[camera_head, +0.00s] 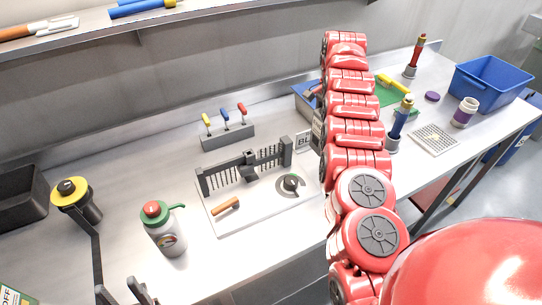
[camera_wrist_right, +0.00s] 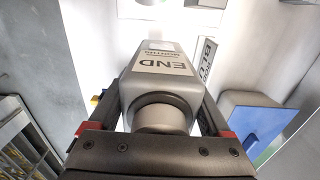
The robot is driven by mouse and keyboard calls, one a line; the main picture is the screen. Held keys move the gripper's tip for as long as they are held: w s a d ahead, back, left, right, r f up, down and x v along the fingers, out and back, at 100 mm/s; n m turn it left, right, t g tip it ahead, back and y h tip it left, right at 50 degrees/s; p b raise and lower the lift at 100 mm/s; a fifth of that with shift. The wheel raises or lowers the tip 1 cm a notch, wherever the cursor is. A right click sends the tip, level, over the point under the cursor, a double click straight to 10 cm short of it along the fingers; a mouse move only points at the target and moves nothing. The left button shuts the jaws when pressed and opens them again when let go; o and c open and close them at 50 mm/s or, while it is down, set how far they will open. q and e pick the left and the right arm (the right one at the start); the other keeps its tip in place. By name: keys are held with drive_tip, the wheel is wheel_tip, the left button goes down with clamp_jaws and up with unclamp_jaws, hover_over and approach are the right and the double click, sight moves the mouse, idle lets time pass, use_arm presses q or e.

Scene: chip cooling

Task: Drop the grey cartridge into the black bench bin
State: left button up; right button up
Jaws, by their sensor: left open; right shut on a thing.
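The grey cartridge (camera_wrist_right: 160,84), with a white label reading END, shows in the right wrist view. My right gripper (camera_wrist_right: 160,100) is shut on it, one finger on each side. In the head view the cartridge and the right gripper are hidden behind my red right arm. The black bench bin (camera_head: 18,211) stands on the bench at the far left of the head view, cut off by the picture edge. My left gripper (camera_head: 121,291) is open at the bottom edge of the head view, in front of the bin and left of the green-lidded bottle (camera_head: 168,238).
A yellow-topped dark canister (camera_head: 78,200) stands right of the bin. A white board with a dark rack (camera_head: 243,215) and a tool stand (camera_head: 228,137) fill the middle. A blue bin (camera_head: 487,83) is far right. A shelf (camera_head: 110,24) overhangs the back left.

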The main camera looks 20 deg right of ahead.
sight(320, 148)
drive_tip(key=shift+w+f, duration=0.15)
drive_tip(key=shift+f, duration=0.2)
drive_tip(key=f+p, duration=0.1)
drive_tip(key=f, duration=0.1)
drive_tip(key=f+p, duration=0.1)
drive_tip(key=f, duration=0.1)
drive_tip(key=f+p, duration=0.1)
drive_tip(key=f, duration=0.1)
drive_tip(key=shift+s, duration=0.35)
drive_tip(key=f, duration=0.2)
drive_tip(key=shift+w+f+b, duration=0.2)
drive_tip(key=shift+f+b, duration=0.1)
drive_tip(key=shift+f, duration=0.35)
drive_tip(key=shift+f, duration=0.1)
drive_tip(key=o, duration=1.2)
